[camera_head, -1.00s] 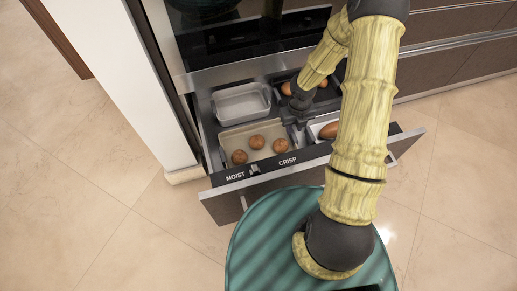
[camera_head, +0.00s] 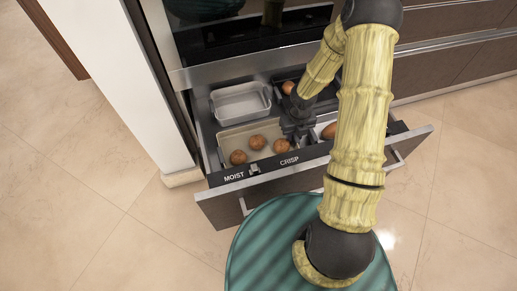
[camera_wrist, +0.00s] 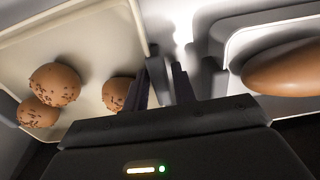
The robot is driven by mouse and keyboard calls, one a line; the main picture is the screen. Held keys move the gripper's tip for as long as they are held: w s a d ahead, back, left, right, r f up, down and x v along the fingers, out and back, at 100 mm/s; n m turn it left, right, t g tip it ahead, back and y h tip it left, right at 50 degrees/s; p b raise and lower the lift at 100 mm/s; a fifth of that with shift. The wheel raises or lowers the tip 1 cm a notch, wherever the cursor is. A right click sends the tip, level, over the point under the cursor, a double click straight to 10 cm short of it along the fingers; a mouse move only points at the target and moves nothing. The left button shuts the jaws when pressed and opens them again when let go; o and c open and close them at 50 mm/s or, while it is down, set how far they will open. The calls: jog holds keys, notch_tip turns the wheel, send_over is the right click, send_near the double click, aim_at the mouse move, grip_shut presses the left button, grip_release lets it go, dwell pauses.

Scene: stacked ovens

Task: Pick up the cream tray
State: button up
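The cream tray (camera_head: 226,141) lies in the open oven drawer, at its front left, and holds three round brown rolls. In the wrist view the cream tray (camera_wrist: 88,27) fills the upper left, with seeded rolls on it. My gripper (camera_head: 297,131) points down at the tray's right side. In the wrist view my gripper's fingers (camera_wrist: 176,85) are narrowly apart beside the tray's right wall, with the left finger close to that wall. The fingers partly hide the wall's near end, so I cannot tell if they straddle it or touch it.
A grey-white empty tray (camera_head: 241,91) sits behind the cream tray. A white tray (camera_wrist: 233,35) with a long brown item (camera_wrist: 285,70) is to the right. The drawer's front panel (camera_head: 262,170), marked MOIST and CRISP, stands close before my gripper. Another brown item (camera_head: 288,87) is farther back.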

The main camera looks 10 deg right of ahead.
dwell(0.3)
grip_shut()
jog(key=shift+r, duration=0.1)
notch_tip(320, 180, up, 10)
jog(key=p, duration=0.7)
dwell(0.4)
